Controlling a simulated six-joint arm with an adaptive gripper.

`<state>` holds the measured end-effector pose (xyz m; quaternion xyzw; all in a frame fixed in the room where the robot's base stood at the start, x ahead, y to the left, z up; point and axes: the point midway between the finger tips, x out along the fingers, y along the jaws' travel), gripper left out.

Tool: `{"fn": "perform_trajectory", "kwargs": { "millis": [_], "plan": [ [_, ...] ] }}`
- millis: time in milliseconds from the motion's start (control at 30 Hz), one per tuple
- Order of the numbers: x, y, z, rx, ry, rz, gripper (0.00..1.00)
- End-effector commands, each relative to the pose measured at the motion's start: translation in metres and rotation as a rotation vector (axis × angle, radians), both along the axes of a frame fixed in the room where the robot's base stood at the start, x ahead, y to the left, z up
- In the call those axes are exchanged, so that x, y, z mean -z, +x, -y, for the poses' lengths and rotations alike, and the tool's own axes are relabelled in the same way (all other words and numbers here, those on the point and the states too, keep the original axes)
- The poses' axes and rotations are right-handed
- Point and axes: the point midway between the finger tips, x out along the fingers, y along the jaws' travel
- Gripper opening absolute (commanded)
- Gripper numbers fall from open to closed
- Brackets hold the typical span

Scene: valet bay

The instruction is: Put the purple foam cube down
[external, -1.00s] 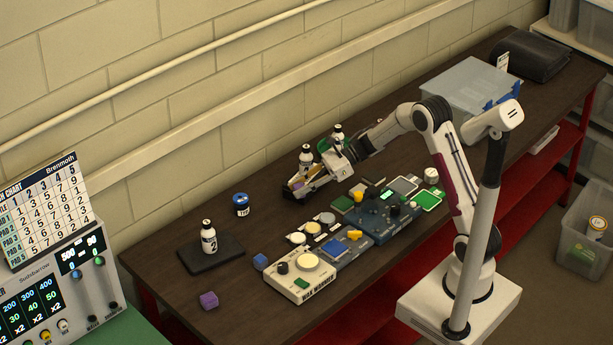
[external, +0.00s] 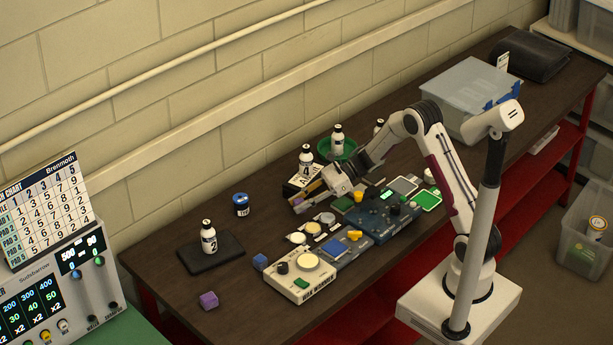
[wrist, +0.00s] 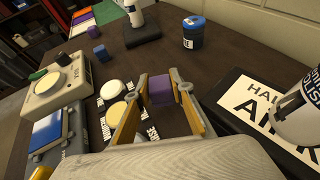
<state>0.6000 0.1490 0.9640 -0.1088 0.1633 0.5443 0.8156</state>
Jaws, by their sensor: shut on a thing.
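My gripper (external: 305,201) is shut on a purple foam cube (wrist: 161,90), which sits between the two yellowish fingertips in the wrist view. In the external view the held cube (external: 298,203) is small and partly covered by the fingers. I cannot tell whether the cube touches the table. A second purple cube (external: 208,300) lies near the table's front left edge.
A blue cube (external: 260,262) and blue-lidded jar (external: 241,205) lie left. Bare table (external: 180,270) shows at left.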

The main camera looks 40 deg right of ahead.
Motion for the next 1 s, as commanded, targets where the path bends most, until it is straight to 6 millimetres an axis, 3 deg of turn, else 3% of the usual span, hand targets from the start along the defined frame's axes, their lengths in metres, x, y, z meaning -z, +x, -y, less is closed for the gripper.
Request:
{"fn": "perform_trajectory", "kwargs": {
  "millis": [267,767,800,833,1000],
  "plan": [
    [0.025,0.000,0.000,-0.001,0.000,-0.002,0.11],
    [0.029,0.000,0.000,0.000,0.000,0.000,0.11],
    [0.030,0.000,0.000,0.000,0.000,0.000,0.25],
    [0.030,0.000,0.000,0.000,0.000,0.000,0.29],
    [0.029,0.000,0.000,0.000,0.000,0.000,0.29]
  ]
}}
